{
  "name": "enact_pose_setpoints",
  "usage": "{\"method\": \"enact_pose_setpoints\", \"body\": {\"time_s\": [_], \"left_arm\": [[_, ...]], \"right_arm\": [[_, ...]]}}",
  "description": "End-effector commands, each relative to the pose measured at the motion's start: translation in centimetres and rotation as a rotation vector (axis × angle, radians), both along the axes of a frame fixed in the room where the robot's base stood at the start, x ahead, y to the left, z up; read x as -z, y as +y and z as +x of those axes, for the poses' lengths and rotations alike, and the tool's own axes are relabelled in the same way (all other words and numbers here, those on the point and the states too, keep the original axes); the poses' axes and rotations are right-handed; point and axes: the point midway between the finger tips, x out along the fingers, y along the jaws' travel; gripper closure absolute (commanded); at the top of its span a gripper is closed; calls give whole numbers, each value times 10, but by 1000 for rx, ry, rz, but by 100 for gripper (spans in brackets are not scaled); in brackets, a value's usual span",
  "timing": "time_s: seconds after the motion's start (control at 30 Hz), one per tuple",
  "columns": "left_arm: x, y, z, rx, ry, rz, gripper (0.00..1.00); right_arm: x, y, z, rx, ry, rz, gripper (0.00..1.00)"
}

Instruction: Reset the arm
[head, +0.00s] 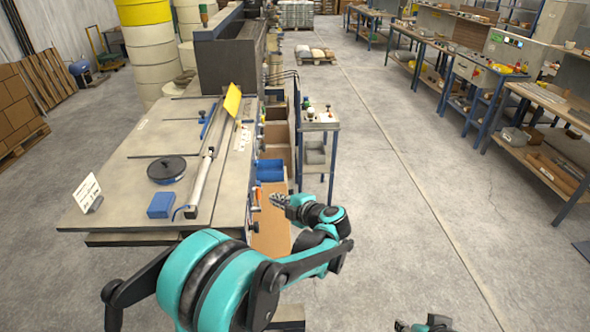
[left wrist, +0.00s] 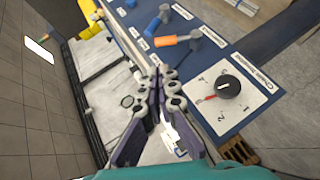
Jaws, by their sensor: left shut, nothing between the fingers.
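My left gripper (head: 279,199) is shut and empty in the head view, close to the right side of the machine table (head: 225,130). In the left wrist view, its fingers (left wrist: 160,75) are together in front of a blue control panel (left wrist: 195,65). A black rotary knob (left wrist: 228,87) on a white plate is to the right of the fingertips. An orange-handled switch (left wrist: 178,40) is above them. No contact with either can be made out. A small teal and dark part of my right arm (head: 425,325) shows at the bottom edge; its fingers are not clear.
The table carries a black disc (head: 166,168), a blue box (head: 161,205) and a long metal bar (head: 201,180). The grey floor (head: 400,220) is open toward the workbenches (head: 545,150).

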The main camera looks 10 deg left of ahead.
Motion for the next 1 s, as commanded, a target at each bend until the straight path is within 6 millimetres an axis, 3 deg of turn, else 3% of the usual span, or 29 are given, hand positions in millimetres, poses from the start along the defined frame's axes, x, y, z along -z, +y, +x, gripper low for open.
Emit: {"method": "enact_pose_setpoints", "body": {"time_s": [0.07,0.17,0.27,0.3,0.4,0.47,0.53,0.6,0.67,0.77,0.9,1.0], "left_arm": [[-2,0,0,4,-4,2,100],[-19,4,4,42,-43,37,100],[-66,7,12,155,-132,132,100],[-92,6,14,228,-178,192,100],[-152,-14,10,460,-260,367,100],[-175,-33,0,612,-272,471,100],[-184,-59,-18,793,-246,585,100],[-175,-84,-42,972,-174,686,100],[-152,-100,-68,1117,-78,758,100],[-94,-110,-119,1330,144,842,100],[-12,-93,-189,1509,481,874,100],[34,-70,-233,1571,695,860,100]], "right_arm": [[0,0,0,0,0,0,55],[2,0,0,0,0,0,55],[8,0,0,0,0,0,55],[11,0,0,0,0,0,55],[20,0,0,0,0,0,55],[25,0,0,0,0,0,55],[30,0,0,0,0,0,55],[35,0,0,0,0,0,55],[40,0,0,0,0,0,55],[47,0,0,0,0,0,55],[55,0,0,0,0,0,55],[58,0,0,0,0,0,55]]}}
